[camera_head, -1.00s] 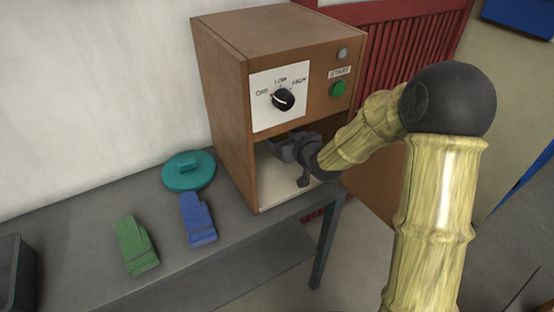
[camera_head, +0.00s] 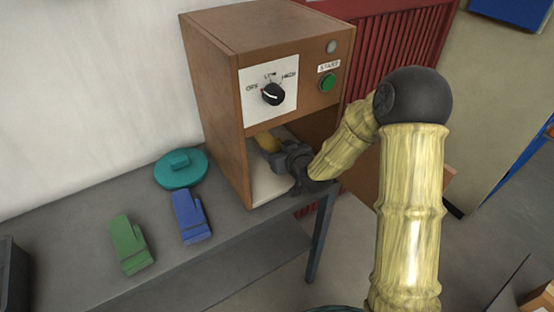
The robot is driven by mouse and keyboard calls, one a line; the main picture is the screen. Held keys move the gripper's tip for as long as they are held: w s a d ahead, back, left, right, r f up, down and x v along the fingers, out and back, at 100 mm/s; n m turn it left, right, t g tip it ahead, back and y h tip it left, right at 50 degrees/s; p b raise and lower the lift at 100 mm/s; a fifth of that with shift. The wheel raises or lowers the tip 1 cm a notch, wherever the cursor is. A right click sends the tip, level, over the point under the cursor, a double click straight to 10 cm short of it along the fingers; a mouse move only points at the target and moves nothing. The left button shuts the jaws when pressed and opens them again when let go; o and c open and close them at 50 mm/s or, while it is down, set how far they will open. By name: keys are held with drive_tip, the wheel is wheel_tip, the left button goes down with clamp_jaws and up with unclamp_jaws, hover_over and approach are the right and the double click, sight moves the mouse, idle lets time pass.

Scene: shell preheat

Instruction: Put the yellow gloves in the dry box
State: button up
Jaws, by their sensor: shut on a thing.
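A yellow thing, likely the yellow gloves (camera_head: 268,142), shows in small part inside the open front of a wooden box (camera_head: 215,110). My gripper (camera_head: 274,155) is at that opening and shut on the yellow thing. Most of the yellow thing is hidden by the gripper and the box front. The wooden box has a dial (camera_head: 273,94), a green START button (camera_head: 327,83) and a pale floor inside. No label naming it as the dry box is visible.
On the grey bench (camera_head: 85,225) lie a blue mitt (camera_head: 190,217), a green mitt (camera_head: 130,244) and a teal round lid with a handle (camera_head: 181,170). A dark container (camera_head: 14,275) stands at the left edge. A red slatted panel (camera_head: 400,50) stands behind the box.

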drive_tip(key=shift+a+f, duration=0.15)
drive_tip(key=shift+f, duration=1.95)
drive_tip(key=o, duration=1.1)
drive_tip(key=b+v, duration=0.1)
drive_tip(key=v, duration=1.1)
